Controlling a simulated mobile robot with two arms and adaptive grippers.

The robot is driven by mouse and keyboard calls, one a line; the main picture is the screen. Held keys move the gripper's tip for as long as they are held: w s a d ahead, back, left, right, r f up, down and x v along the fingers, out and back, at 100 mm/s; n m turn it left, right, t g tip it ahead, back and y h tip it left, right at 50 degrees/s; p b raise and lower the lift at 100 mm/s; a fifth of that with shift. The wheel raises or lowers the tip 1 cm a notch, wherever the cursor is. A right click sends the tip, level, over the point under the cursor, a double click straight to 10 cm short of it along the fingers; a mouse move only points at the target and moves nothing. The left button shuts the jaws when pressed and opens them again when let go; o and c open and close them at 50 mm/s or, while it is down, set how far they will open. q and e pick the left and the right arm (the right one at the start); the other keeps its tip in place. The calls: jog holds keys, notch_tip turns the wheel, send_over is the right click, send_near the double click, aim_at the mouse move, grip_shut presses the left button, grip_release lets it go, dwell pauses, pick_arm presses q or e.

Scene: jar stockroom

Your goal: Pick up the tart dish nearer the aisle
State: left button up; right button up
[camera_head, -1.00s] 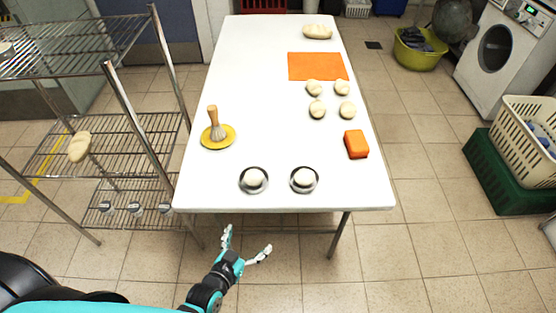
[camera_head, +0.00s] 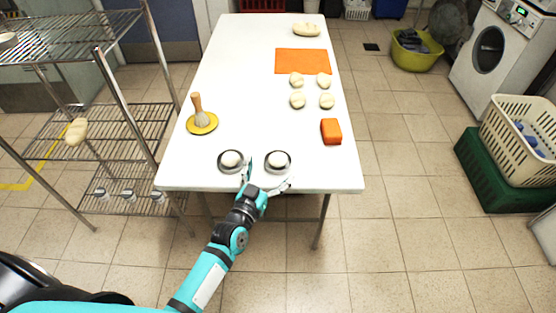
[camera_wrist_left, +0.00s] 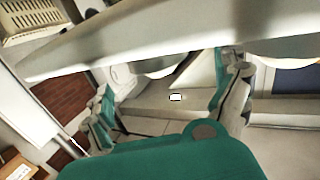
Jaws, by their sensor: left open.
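Two round metal tart dishes, each holding a pale dough ball, stand side by side near the table's front edge: the left dish (camera_head: 222,166) and the right dish (camera_head: 288,166). My left gripper (camera_head: 268,178) is open at that edge, by the right dish. One finger reaches up between the dishes and the other lies at the right dish's near right side. Whether either finger touches it, I cannot tell. In the left wrist view, the open fingers of the gripper (camera_wrist_left: 170,97) also show, with a pale edge crossing above them. My right gripper is not in view.
The white table (camera_head: 240,80) also bears a brush on a yellow saucer (camera_head: 207,128), an orange block (camera_head: 331,131), several dough balls, an orange mat (camera_head: 302,62) and a loaf (camera_head: 306,30). A wire shelf (camera_head: 120,120) stands left.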

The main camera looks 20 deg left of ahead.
aim_at(278, 163)
pick_arm(q)
jog(key=shift+w+d, duration=0.2)
jog(key=shift+w, duration=1.15)
jog(key=shift+w+d, duration=0.15)
jog(key=shift+w, duration=1.2)
jog(key=c, duration=1.2)
